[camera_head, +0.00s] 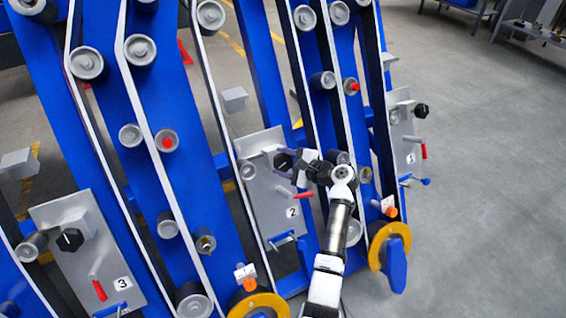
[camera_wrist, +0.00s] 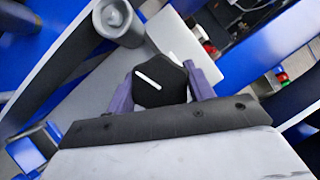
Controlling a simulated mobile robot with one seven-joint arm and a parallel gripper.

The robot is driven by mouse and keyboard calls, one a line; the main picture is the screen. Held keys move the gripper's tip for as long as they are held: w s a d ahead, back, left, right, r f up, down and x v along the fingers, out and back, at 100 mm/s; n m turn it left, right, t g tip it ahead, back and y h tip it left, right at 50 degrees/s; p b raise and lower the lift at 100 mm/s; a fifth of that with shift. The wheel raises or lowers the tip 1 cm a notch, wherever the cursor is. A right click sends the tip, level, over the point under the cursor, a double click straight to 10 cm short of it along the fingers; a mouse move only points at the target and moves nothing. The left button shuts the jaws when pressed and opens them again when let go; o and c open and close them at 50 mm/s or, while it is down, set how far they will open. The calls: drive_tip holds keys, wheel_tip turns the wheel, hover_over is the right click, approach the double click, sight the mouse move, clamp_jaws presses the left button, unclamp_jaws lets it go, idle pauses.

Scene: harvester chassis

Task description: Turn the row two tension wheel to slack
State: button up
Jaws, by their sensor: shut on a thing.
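The row two tension wheel (camera_head: 282,161) is a black knob on the grey plate marked 2 (camera_head: 268,205), in the middle of the head view. In the wrist view the wheel (camera_wrist: 158,84) shows a dark faceted face with a white line slanting down to the right. My gripper (camera_head: 293,164) reaches it from the right. In the wrist view the purple fingers of my gripper (camera_wrist: 160,85) stand on both sides of the wheel, shut on it. Part of the wheel's rim is hidden behind the fingers.
A red-handled lever (camera_head: 302,195) sits just below my gripper on the same plate. Plates marked 3 (camera_head: 75,245) and 1 (camera_head: 402,140) carry similar black knobs. Belts and rollers (camera_head: 140,50) run along the blue frame. Grey floor (camera_head: 480,190) is clear at the right.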

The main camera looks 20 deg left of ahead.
drive_tip(key=n+g+h, duration=0.1)
drive_tip(key=n, duration=0.2)
drive_tip(key=n+g+h+p, duration=0.1)
drive_tip(key=n, duration=0.2)
drive_tip(key=shift+n+h, duration=0.3)
drive_tip(key=shift+n+g+h+p, duration=0.45)
drive_tip(key=shift+n+h, duration=0.55)
drive_tip(key=shift+n, duration=0.7)
drive_tip(key=shift+f, duration=0.1)
drive_tip(key=o, duration=1)
drive_tip(key=shift+d, duration=0.1)
drive_tip(key=b+v, duration=0.1)
drive_tip(key=v, duration=1.2)
drive_tip(key=shift+s+d+r+b, duration=0.15)
drive_tip(key=shift+d+r+b, duration=0.1)
drive_tip(key=shift+r+b, duration=0.05)
